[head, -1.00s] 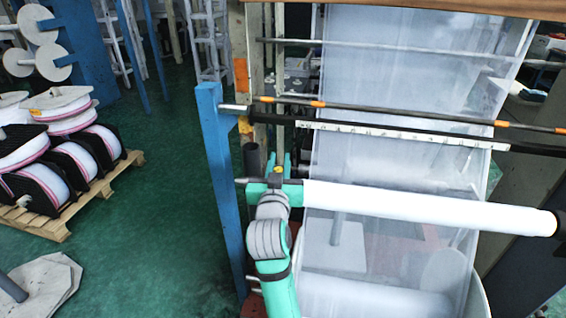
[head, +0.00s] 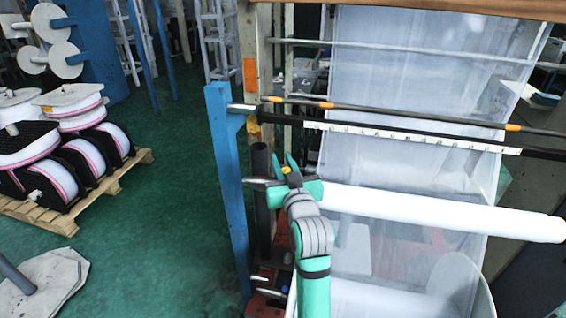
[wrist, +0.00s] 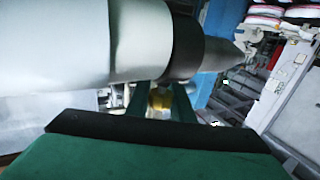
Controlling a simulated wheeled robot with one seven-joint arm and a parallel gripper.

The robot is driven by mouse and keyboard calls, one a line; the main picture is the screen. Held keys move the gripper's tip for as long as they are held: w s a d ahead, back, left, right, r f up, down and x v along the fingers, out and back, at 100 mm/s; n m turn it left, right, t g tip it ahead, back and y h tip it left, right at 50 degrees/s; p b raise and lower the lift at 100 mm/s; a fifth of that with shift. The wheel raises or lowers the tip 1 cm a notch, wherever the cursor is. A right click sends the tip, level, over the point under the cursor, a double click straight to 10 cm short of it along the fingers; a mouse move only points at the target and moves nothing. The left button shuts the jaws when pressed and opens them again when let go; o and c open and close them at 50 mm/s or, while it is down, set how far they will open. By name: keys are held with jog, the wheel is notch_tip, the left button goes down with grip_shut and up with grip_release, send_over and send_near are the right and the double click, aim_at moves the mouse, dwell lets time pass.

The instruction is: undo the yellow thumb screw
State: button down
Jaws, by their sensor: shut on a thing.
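The yellow thumb screw (wrist: 160,100) shows between my fingers in the wrist view, just under the roller's dark end, partly hidden by the fingers. In the head view it is a small yellow spot (head: 286,170) between my green fingertips. My gripper (head: 286,163) is shut on it, beside the left end of the white film roller (head: 440,212). The fingers stand on either side of the screw in the wrist view.
A blue post (head: 228,190) stands left of my gripper. A dark bar with orange marks (head: 400,115) and a sheet of clear film (head: 400,70) lie beyond. A pallet of reels (head: 60,215) stands at the left, with open green floor between.

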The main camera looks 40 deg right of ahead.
jog(key=c, duration=1.5)
grip_release()
jog(key=shift+c, duration=0.2)
jog(key=v, duration=1.1)
jog(key=shift+w, duration=0.1)
